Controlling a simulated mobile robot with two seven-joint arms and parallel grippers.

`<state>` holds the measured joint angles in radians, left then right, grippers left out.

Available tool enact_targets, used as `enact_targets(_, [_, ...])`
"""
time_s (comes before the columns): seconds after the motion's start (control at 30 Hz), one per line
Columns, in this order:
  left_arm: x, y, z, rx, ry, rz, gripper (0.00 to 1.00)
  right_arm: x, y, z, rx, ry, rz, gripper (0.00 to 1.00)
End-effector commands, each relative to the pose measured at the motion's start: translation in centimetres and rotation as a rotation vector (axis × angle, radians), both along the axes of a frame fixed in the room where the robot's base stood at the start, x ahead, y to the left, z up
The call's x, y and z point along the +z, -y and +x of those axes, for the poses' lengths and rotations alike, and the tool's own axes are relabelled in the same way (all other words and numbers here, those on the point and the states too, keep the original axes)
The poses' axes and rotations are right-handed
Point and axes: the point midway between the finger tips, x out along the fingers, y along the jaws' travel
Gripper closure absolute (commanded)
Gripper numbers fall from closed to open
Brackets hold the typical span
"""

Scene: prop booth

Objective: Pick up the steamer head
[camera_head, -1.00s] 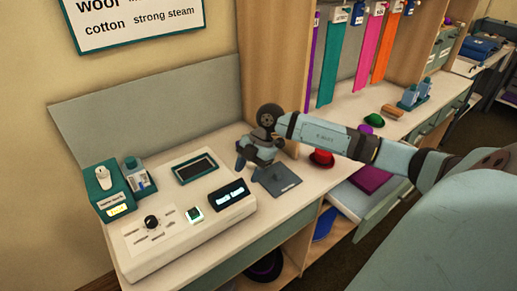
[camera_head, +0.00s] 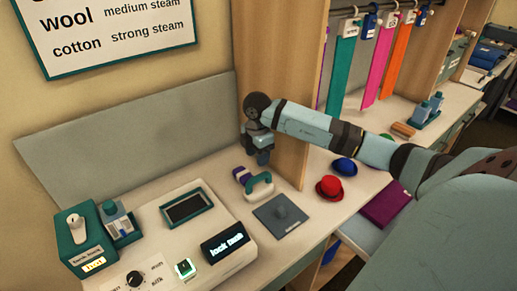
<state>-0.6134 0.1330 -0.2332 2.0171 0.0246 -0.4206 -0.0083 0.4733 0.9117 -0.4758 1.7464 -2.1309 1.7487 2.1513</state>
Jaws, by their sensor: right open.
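What looks like the steamer head (camera_head: 259,185), a small piece with a teal arched handle and a pale base, sits on the counter between the control console and the wooden upright. A purple and white part (camera_head: 241,175) shows right behind it at its left. My right gripper (camera_head: 262,158) is just beyond and above it, pointing down, open and apart from it. The fingers are small and partly hidden by the wrist. My left gripper is not in view.
A dark grey plate with a raised knob (camera_head: 272,222) lies in front. The console (camera_head: 225,265) with a lit display stands left, beside a teal box (camera_head: 85,245). Red (camera_head: 329,188) and blue (camera_head: 344,166) hats lie right of the upright (camera_head: 290,120). Ribbons hang behind.

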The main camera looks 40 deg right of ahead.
Motion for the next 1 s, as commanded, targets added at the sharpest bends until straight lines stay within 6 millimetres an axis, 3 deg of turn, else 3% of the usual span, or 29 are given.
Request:
enact_targets(0.1, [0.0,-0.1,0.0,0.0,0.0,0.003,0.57,-2.6,-0.1,-0.1,-0.001,-0.004,0.002,0.5])
enact_targets(0.23, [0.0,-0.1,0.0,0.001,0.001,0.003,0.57,-4.5,0.0,0.0,0.0,-0.004,0.002,0.5])
enact_targets(0.53, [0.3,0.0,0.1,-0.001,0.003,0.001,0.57,-6.4,-0.1,-0.1,0.0,-0.003,0.001,0.5])
enact_targets(0.8, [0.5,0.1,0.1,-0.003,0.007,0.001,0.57,-10.3,-0.1,-0.1,-0.001,-0.003,0.002,0.5])
enact_targets(1.0, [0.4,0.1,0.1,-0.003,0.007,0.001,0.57,-10.7,0.0,-0.1,0.0,0.0,0.0,0.5])
